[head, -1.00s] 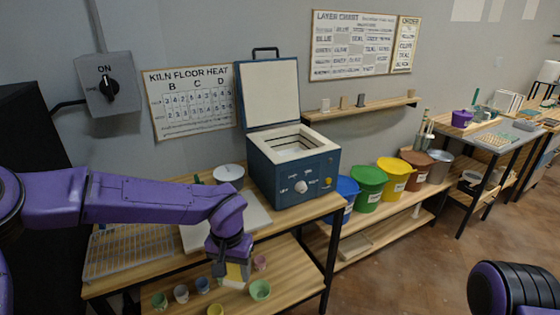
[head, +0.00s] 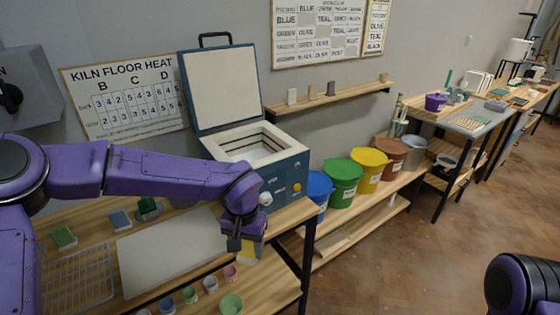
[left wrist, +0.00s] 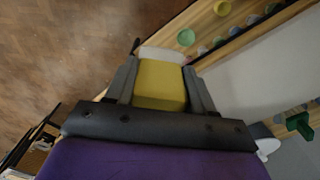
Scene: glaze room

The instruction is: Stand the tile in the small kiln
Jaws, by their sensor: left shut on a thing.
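A yellow tile with a pale lower edge (left wrist: 160,85) is between the two fingers of my left gripper (left wrist: 162,88) in the left wrist view. In the head view the tile (head: 252,249) hangs below my left gripper (head: 246,244), near the front right corner of the bench. The small kiln (head: 284,176) is blue and stands on the bench behind my left arm. Its lid (head: 221,90) is raised, and its pale square chamber is open at the top. My left forearm hides the kiln's left front. My right gripper is not in view.
A white board (head: 168,255), a wire rack (head: 80,283) and several small cups, one green (head: 231,304), are on or by the bench. Coloured buckets, one green (head: 343,186), stand right of the kiln. A wall shelf (head: 335,97) holds small tiles.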

